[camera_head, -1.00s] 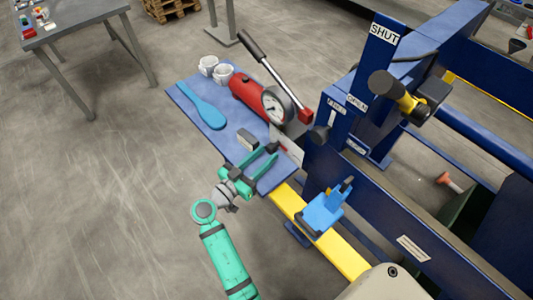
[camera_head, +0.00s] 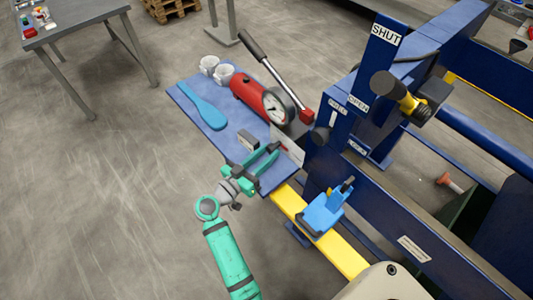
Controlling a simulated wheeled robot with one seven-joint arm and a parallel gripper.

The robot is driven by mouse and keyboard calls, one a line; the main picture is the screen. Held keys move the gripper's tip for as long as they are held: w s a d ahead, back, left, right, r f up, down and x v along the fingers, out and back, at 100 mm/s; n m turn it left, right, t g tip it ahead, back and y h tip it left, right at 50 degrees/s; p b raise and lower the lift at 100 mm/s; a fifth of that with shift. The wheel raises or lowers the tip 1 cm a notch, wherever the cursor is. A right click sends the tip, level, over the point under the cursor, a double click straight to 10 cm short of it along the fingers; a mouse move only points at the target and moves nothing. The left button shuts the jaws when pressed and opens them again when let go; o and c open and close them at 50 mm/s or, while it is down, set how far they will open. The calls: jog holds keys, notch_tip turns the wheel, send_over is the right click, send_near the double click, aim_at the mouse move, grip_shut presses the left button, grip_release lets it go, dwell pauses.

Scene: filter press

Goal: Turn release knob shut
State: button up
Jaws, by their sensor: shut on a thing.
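The red hand pump (camera_head: 249,90), with its round gauge (camera_head: 277,106) and long dark lever (camera_head: 262,58), stands on the blue shelf (camera_head: 186,104). My gripper (camera_head: 274,152) is at the near end of the shelf, below the gauge in the picture. Its green fingers point up and right, towards a pale plate (camera_head: 289,148). They are shut on a small dark piece at their tips, which appears to be the release knob. The fingers cover most of it, so its turned position cannot be read.
A grey block (camera_head: 247,138) lies close to the fingers. A blue spatula (camera_head: 203,108) and white cups (camera_head: 222,72) lie farther back on the shelf. The blue press frame (camera_head: 375,178) and a blue bracket (camera_head: 325,212) on a yellow rail stand right.

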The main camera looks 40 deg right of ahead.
jog(key=shift+w+n, duration=0.15)
jog(key=shift+n, duration=0.85)
jog(key=n, duration=0.2)
jog(key=shift+r+n+y, duration=0.15)
jog(key=shift+n+y, duration=0.15)
jog(key=n, duration=0.4)
jog(key=shift+a+g, duration=0.1)
jog(key=shift+g, duration=0.3)
jog(key=n, duration=0.4)
jog(key=shift+g+y, duration=0.3)
jog(key=shift+n+g, duration=0.3)
jog(key=shift+n, duration=1.4)
jog(key=o, duration=0.8)
jog(key=shift+w, duration=0.1)
jog(key=shift+c, duration=0.2)
